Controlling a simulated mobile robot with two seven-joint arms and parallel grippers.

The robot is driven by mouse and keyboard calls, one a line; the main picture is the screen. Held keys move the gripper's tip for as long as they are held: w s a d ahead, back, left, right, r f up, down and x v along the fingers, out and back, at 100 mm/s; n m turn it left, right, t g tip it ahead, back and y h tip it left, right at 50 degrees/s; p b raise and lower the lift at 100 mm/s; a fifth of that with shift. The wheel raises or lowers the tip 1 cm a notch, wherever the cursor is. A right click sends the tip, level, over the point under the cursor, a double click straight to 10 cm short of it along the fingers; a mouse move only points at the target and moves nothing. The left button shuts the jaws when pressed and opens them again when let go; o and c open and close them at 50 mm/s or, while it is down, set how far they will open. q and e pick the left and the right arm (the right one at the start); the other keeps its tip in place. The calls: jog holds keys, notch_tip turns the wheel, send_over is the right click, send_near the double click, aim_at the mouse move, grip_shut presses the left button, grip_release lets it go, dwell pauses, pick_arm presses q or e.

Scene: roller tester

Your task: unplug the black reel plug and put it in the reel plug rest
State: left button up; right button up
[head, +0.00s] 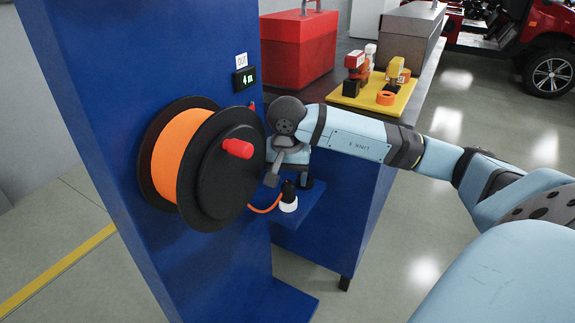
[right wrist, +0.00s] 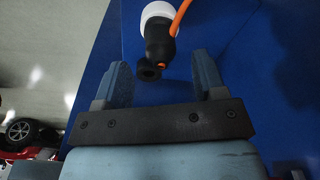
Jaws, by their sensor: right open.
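The black reel plug (head: 289,190) stands upright in a white socket (head: 288,205) on a small blue shelf, with an orange cable running from it to the reel. In the right wrist view the plug (right wrist: 158,42) is just beyond the fingertips, roughly centred between them. My right gripper (head: 287,181) is open above the shelf, its fingers on either side of the plug; the gripper also shows in the right wrist view (right wrist: 160,75), empty. My left gripper is out of view.
The black reel (head: 222,180) with orange cable and a red knob (head: 238,148) is close left of the gripper, on a blue column (head: 110,60). A bench behind carries a red box (head: 300,50) and a yellow tray (head: 402,100).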

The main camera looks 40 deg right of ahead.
aim_at(288, 181)
notch_tip(288, 181, down, 3)
jog(key=shift+w+d+r+b, duration=0.1)
jog(key=shift+w+b, duration=0.05)
jog(key=shift+b, duration=0.25)
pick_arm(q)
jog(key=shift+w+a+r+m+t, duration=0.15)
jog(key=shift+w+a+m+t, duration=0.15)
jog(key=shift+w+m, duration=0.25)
pick_arm(e)
jog(key=shift+f, duration=0.6)
jog(key=shift+c, duration=0.2)
grip_shut()
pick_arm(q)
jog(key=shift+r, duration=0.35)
pick_arm(e)
jog(key=shift+r, duration=0.65)
